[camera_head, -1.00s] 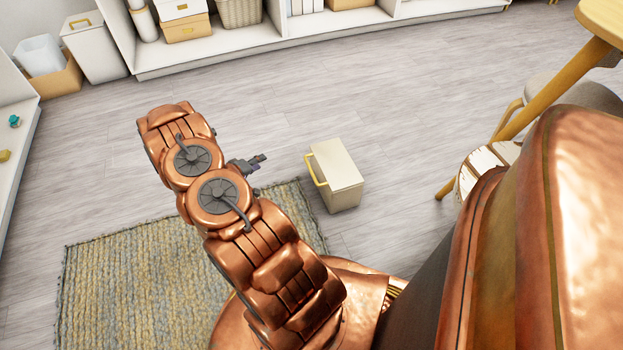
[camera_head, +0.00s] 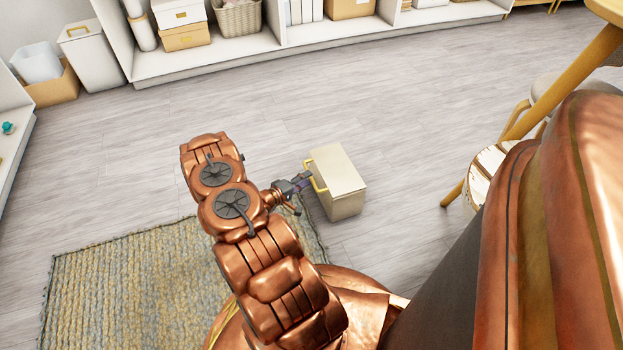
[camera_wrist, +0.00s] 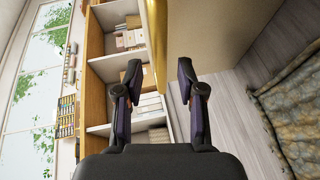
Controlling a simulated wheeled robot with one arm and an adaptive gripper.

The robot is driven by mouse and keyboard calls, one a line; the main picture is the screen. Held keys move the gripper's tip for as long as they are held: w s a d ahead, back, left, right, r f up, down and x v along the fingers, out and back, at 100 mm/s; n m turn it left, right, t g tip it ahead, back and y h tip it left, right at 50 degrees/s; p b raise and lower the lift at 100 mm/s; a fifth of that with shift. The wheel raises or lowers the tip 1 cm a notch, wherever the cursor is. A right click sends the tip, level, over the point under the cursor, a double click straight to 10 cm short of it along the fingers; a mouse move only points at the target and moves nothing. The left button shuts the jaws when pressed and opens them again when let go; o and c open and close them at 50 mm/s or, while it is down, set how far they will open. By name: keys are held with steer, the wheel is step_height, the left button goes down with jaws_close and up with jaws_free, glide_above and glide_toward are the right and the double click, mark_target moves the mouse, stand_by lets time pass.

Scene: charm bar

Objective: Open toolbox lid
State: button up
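The toolbox (camera_head: 345,205) is a cream box with a closed lid (camera_head: 337,168) and a yellow handle (camera_head: 313,180) on its left side. It stands on the floor. My gripper (camera_head: 304,182) is at the handle's side of the box, very close to the handle; I cannot tell whether they touch. In the wrist view my gripper (camera_wrist: 159,72) is open, with a clear gap between its fingers. The yellow handle (camera_wrist: 156,40) shows just beyond and between the fingertips. The toolbox's beige side (camera_wrist: 215,35) fills the upper middle of that view.
A woven rug (camera_head: 130,285) lies on the floor at the lower left. White shelves (camera_head: 200,60) line the back. The floor behind the toolbox is clear.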

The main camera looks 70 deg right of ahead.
mark_target(331, 171)
steer(key=shift+b+x, duration=0.45)
steer(key=shift+x, duration=1.1)
steer(key=shift+c, duration=0.2)
jaws_close()
